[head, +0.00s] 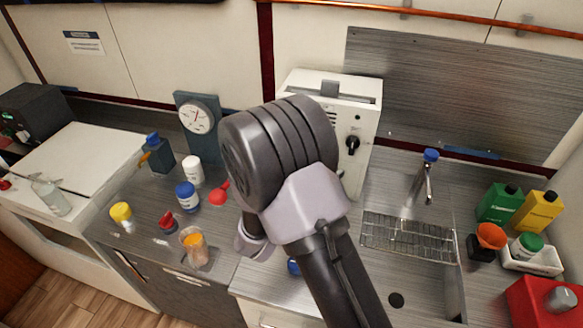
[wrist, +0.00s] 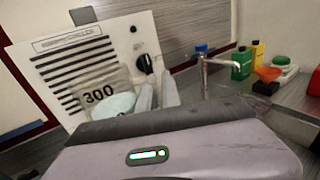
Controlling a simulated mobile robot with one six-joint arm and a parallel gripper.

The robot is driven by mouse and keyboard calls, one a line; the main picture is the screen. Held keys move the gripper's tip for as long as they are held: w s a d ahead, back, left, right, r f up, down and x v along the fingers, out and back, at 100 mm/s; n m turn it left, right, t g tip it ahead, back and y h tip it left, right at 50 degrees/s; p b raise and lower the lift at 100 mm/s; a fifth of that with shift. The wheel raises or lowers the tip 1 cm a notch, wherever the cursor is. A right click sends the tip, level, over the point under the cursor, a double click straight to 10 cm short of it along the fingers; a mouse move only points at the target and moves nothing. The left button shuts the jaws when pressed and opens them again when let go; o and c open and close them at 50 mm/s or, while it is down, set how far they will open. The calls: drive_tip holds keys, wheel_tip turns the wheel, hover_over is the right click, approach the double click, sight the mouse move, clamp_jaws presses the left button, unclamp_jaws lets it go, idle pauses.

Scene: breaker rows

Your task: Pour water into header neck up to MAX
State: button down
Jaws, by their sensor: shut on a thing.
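My gripper (wrist: 156,92) shows its pale fingers in the wrist view, shut on a clear container marked 300 (wrist: 98,95). A pale bluish oval shows in it, perhaps the water surface; the level is hard to read. The container is in front of the white machine (wrist: 60,55), which has dark vent slots and a black knob. In the head view my arm hides the gripper, the container and much of the white machine (head: 365,100). A grey block (head: 329,89) sits at the machine's top; I cannot tell whether it is the header neck. No MAX mark is readable.
A sink with a wire rack (head: 408,238) and blue-topped tap (head: 428,175) is at right. Green (head: 499,203) and yellow (head: 537,211) containers and an orange funnel (head: 490,236) stand beyond it. Several bottles and a beaker (head: 196,250) occupy the left counter, near a dial gauge (head: 196,118).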

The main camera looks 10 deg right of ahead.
drive_tip(key=shift+d, duration=1.1)
drive_tip(key=shift+w+a+r+p, duration=0.1)
drive_tip(key=shift+p, duration=0.35)
drive_tip(key=w+n+p, duration=0.1)
drive_tip(key=n+p, duration=0.1)
drive_tip(key=w+a+n+p, duration=0.1)
drive_tip(key=w+n+p, duration=0.1)
drive_tip(key=p, duration=0.1)
drive_tip(key=w+a+r+n+g+p, duration=0.1)
drive_tip(key=w+n+p, duration=0.1)
drive_tip(key=shift+a+n+y+p, duration=0.1)
drive_tip(key=shift+n+y+p, duration=0.25)
drive_tip(key=shift+n+y, duration=0.05)
drive_tip(key=shift+w+a, duration=0.1)
drive_tip(key=shift+w, duration=0.1)
drive_tip(key=shift+w+a+r+n+g+p, duration=0.15)
drive_tip(key=shift+w+n+g+p, duration=0.25)
drive_tip(key=shift+n+p, duration=0.4)
